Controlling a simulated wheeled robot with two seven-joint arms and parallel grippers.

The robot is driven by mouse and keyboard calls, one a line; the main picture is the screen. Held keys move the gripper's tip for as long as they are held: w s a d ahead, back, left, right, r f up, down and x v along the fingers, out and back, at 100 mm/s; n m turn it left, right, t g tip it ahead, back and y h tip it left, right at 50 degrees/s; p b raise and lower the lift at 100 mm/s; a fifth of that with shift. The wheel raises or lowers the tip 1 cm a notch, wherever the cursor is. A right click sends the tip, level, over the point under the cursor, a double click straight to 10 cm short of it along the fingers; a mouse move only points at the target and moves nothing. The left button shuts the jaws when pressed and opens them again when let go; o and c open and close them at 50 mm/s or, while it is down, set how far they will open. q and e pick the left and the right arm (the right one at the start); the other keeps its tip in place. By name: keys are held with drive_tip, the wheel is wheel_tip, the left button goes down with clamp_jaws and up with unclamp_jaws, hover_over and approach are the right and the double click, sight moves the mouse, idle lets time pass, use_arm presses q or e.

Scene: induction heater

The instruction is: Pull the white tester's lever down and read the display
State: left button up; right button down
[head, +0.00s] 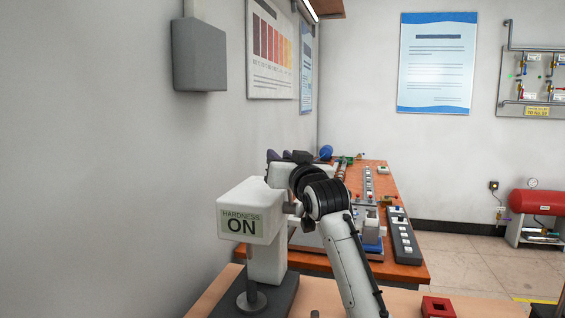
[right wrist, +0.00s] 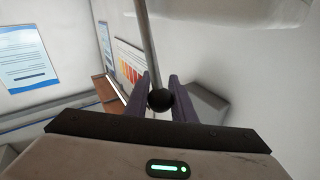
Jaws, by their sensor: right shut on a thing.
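The white tester (head: 265,258) stands on a dark base at the near end of a wooden bench. Its front display (head: 240,224) reads "HARDNESS" with "ON" in large letters below. My right gripper (head: 279,156) is behind and above the tester's head, its arm passing along the tester's right side. In the right wrist view, the lever's grey rod (right wrist: 148,42) ends in a black ball knob (right wrist: 160,99). The knob sits between the two purple fingers of my right gripper (right wrist: 160,92), which is shut on it. The lever is mostly hidden in the head view. My left gripper is not in view.
A red square block (head: 438,307) lies on the near bench, right of my arm. A second bench (head: 412,272) behind holds several devices and a dark button strip (head: 403,240). A grey wall box (head: 199,55) hangs at upper left. A red tank (head: 540,204) stands at right.

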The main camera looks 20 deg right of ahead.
drive_tip(key=s+a+f+n+t+b, duration=0.1)
drive_tip(key=b, duration=0.1)
drive_tip(key=s+a+f+n+t+b, duration=0.1)
drive_tip(key=s+b, duration=0.1)
drive_tip(key=b, duration=0.1)
drive_tip(key=shift+s+a+f+n+t+y, duration=0.1)
drive_tip(key=shift+s+a+n+t+y, duration=0.05)
drive_tip(key=shift+a+n+t+y, duration=0.2)
drive_tip(key=shift+s+f+n+t+b, duration=0.15)
drive_tip(key=shift+s+n+t+b, duration=0.1)
drive_tip(key=shift+t+b, duration=0.1)
drive_tip(key=shift+s+a+f+n+t+y+b, duration=0.25)
drive_tip(key=shift+s+a+n+t+y+b, duration=0.3)
drive_tip(key=shift+n+b, duration=0.3)
